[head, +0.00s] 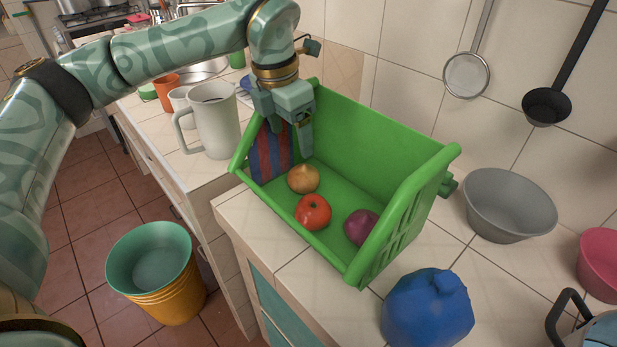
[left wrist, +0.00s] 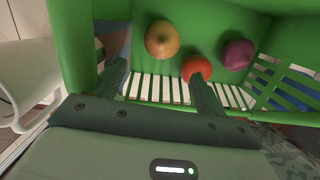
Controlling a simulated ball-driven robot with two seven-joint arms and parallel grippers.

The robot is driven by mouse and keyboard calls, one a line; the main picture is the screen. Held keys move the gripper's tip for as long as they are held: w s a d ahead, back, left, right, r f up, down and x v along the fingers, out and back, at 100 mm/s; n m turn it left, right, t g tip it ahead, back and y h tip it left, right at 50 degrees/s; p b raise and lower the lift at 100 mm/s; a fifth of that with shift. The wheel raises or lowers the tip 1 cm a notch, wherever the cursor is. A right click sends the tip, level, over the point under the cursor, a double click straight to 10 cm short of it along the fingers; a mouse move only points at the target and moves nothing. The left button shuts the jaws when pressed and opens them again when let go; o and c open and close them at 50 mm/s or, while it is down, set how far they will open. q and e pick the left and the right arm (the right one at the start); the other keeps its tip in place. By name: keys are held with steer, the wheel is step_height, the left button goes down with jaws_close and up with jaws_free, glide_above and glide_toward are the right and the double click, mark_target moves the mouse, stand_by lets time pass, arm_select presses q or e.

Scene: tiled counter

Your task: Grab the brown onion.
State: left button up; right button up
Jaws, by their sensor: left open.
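The brown onion (head: 303,179) lies in the green crate (head: 375,140), just behind a red tomato (head: 313,212). A purple onion (head: 361,227) lies to their right in the crate. My left gripper (head: 289,140) reaches down into the crate's left part, behind and above the brown onion. In the left wrist view the brown onion (left wrist: 162,40) is beyond the fingertips, between the lines of the two spread fingers (left wrist: 160,78). The left gripper is open and empty. The tomato (left wrist: 197,68) is close to one fingertip in that view. My right gripper is not in view.
A red-and-blue striped item (head: 268,153) stands in the crate's left end, close to the left gripper. A pale pitcher (head: 217,125) stands left of the crate. A blue bag (head: 428,308) and a grey bowl (head: 508,203) are to the right.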

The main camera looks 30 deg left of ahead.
mark_target(302, 165)
arm_select(q)
steer(key=f, duration=0.2)
steer(key=f+b, duration=0.1)
steer(key=f, duration=0.1)
steer(key=w+f+b, duration=0.1)
steer(key=f, duration=0.2)
steer(key=shift+w+d, duration=0.1)
steer(key=shift+d, duration=0.2)
steer(key=f+b, duration=0.1)
steer(key=w+f+b, duration=0.1)
steer(key=f, duration=0.2)
steer(key=shift+w+d+f+b, duration=0.2)
steer(key=shift+d+f+b, duration=0.2)
steer(key=shift+w+f, duration=0.1)
steer(key=shift+f, duration=0.05)
steer(key=shift+r, duration=0.2)
steer(key=c, duration=0.8)
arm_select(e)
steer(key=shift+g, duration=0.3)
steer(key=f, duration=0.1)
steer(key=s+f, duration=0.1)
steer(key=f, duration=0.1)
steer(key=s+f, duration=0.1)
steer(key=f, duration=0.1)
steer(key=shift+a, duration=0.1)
